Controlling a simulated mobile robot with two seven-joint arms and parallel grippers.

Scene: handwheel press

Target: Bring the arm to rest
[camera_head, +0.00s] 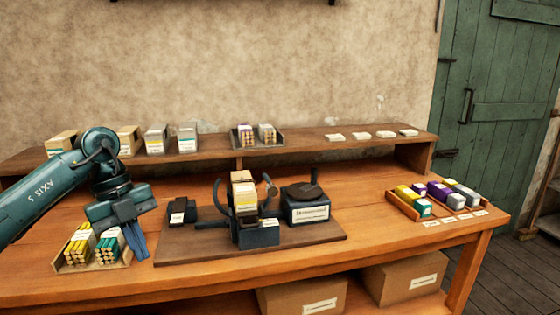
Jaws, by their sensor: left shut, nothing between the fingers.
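My left arm (45,198) comes in from the left in teal and dark grey. My left gripper (137,243) points down over the left part of the wooden table (400,250). Its fingers are shut with nothing between them. It hangs just right of a small tray (95,266) holding bundled yellow-ended and teal-ended sticks, and partly overlaps that tray in the picture. I cannot tell whether it touches anything. The press (257,233) stands right of the gripper on a dark wooden board (180,250), with a tan and yellow box in it. My right gripper is not in view.
A dark small block (182,211) and a dark labelled device (306,204) flank the press. A raised shelf (300,145) behind carries boxes and white cards. A right-hand tray (395,206) holds coloured boxes. Cardboard boxes (405,280) sit below. Table between board and right tray is clear.

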